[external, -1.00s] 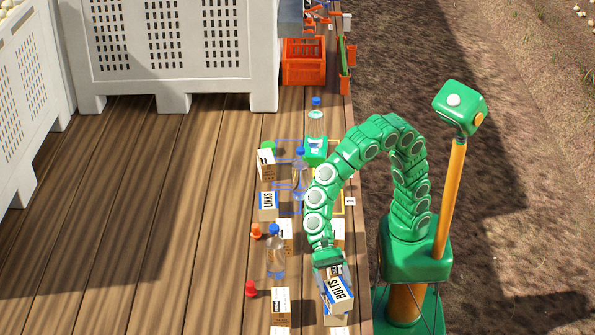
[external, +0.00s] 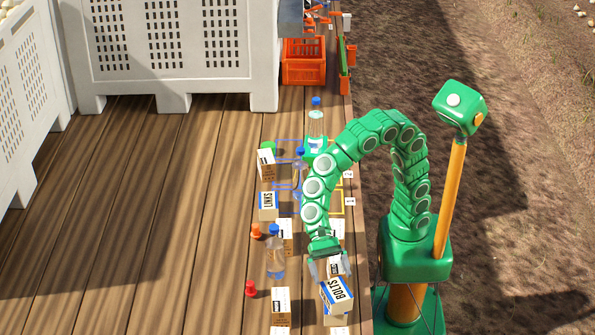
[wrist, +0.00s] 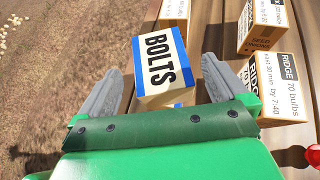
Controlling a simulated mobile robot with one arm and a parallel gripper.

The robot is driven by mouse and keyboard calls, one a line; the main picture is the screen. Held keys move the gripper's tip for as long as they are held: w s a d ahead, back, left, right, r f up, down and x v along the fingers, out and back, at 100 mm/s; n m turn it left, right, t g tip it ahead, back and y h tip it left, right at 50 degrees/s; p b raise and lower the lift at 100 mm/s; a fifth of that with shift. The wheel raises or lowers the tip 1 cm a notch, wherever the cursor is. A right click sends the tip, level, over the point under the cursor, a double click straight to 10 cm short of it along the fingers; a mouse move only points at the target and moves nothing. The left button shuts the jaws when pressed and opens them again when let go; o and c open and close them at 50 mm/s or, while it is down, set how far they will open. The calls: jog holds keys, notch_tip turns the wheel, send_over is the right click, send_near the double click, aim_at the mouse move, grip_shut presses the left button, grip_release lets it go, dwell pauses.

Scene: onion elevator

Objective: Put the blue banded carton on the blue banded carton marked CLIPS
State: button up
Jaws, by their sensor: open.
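A white carton with a blue band marked BOLTS (external: 337,294) stands slightly turned near the front of the plank deck. In the wrist view the BOLTS carton (wrist: 160,62) shows between my two fingers. My gripper (external: 331,268) is open, with a finger on each side of the carton's near end and a visible gap at the fingers. Under the BOLTS carton the edge of another carton (external: 337,320) shows, with a bit of blue in the wrist view; its lettering is hidden. Another blue banded carton, marked LINKS (external: 268,206), stands farther back. I cannot read CLIPS anywhere.
RIDGE cartons (wrist: 277,85) stand close to the right in the wrist view. The deck farther left is clear.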

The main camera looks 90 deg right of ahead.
jog(key=v, duration=0.8)
jog(key=shift+d, duration=0.3)
jog(key=shift+w+r, duration=0.1)
jog(key=s+d+f+n+h, duration=0.3)
jog(key=s+d, duration=0.3)
jog(key=d, duration=0.8)
jog(key=s+d+f+n+t+h, duration=0.1)
jog(key=s+d+f+n+h, duration=0.3)
jog(key=d, duration=1)
jog(key=s+d+f+n+t+h, duration=0.1)
jog(key=s+d+f+n+h, duration=0.2)
jog(key=s+d+n, duration=0.4)
jog(key=s+d+h, duration=0.1)
jog(key=s+d, duration=0.1)
jog(key=d, duration=0.6)
jog(key=shift+s+f+h, duration=0.2)
jog(key=shift+s+h, duration=0.1)
